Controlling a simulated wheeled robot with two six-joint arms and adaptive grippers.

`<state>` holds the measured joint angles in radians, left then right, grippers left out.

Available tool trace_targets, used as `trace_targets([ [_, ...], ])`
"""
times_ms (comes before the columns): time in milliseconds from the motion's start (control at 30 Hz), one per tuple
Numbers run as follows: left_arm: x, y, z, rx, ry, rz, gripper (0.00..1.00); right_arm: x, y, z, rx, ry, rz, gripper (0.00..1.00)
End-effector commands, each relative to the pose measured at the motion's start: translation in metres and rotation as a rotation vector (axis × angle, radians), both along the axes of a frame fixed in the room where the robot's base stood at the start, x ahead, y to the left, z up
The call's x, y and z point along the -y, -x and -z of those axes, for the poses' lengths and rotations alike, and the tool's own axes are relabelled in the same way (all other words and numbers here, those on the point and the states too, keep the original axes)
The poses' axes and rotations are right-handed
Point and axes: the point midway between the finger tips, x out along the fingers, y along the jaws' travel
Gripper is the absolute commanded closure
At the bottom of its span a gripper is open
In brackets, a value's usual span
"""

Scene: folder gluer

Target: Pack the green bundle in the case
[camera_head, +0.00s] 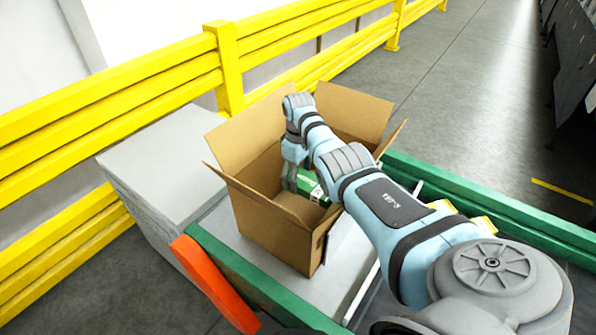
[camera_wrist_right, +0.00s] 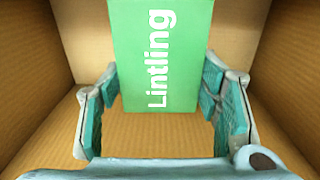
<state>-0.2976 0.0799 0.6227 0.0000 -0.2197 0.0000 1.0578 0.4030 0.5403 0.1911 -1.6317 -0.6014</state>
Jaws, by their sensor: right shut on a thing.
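The case (camera_head: 262,218) is an open brown cardboard box with its flaps up, in the middle of the head view. The green bundle (camera_head: 309,185) shows inside it, partly hidden by my right arm. In the right wrist view the bundle (camera_wrist_right: 160,50) is a green block with white "Lintling" lettering, with cardboard walls around it. My right gripper (camera_head: 290,184) reaches down into the case and is shut on the bundle. Its fingers (camera_wrist_right: 160,84) stand on both sides of it. Bare cardboard floor shows in front of the bundle. My left gripper is not in view.
The case stands on a grey surface with green side rails (camera_head: 250,279). An orange-red part (camera_head: 212,283) sticks up at the front left. A grey block (camera_head: 165,165) stands left of the case. Yellow guard rails (camera_head: 110,92) run behind.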

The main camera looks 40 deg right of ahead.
Motion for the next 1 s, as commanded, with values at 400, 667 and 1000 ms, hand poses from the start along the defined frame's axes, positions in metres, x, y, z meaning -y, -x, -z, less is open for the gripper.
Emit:
trace_targets([
  [400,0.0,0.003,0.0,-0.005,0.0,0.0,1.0,0.0,0.0,-0.001,0.0,0.0,0.0,0.19],
  [667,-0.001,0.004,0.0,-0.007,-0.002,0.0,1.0,0.0,-0.001,-0.022,0.004,0.001,0.0,0.19],
  [1000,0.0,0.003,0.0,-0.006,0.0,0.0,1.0,0.0,-0.002,-0.109,0.003,-0.002,-0.001,0.19],
])
